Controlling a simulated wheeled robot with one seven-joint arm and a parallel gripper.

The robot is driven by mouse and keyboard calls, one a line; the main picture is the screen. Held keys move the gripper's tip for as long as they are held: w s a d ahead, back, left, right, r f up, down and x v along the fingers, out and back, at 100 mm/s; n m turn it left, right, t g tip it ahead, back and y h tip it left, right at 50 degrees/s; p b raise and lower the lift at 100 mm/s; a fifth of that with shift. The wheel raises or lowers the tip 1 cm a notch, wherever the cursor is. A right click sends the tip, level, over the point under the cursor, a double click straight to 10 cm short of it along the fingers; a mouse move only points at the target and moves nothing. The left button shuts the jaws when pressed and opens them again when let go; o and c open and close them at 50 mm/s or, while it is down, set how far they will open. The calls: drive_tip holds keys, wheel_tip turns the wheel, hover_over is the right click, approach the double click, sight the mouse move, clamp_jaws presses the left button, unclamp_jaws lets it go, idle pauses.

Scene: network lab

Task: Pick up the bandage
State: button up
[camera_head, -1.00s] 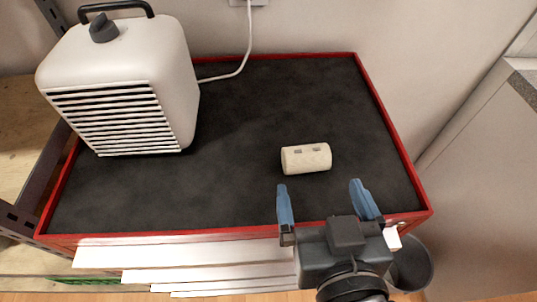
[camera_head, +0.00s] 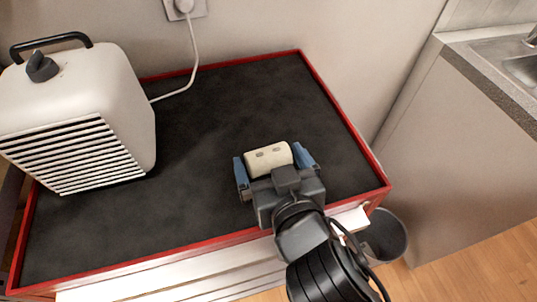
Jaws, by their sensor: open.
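The bandage (camera_head: 268,158) is a cream-coloured roll with two small grey clips on top. It lies on its side on the black mat of the red-edged cabinet top (camera_head: 200,130). My gripper (camera_head: 275,165) is open, with one blue finger at each end of the roll. A gap seems to show at the left finger; I cannot tell whether the right finger touches. The roll's near side is partly hidden by the gripper body.
A white heater (camera_head: 70,120) with a black handle stands on the left of the top. Its cable (camera_head: 192,60) runs to a wall socket. A grey bin (camera_head: 385,235) stands on the floor to the right, beside a counter with a sink (camera_head: 520,68). The mat around the bandage is clear.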

drive_tip(key=shift+c, duration=0.5)
drive_tip(key=c, duration=0.8)
drive_tip(key=shift+r, duration=0.15)
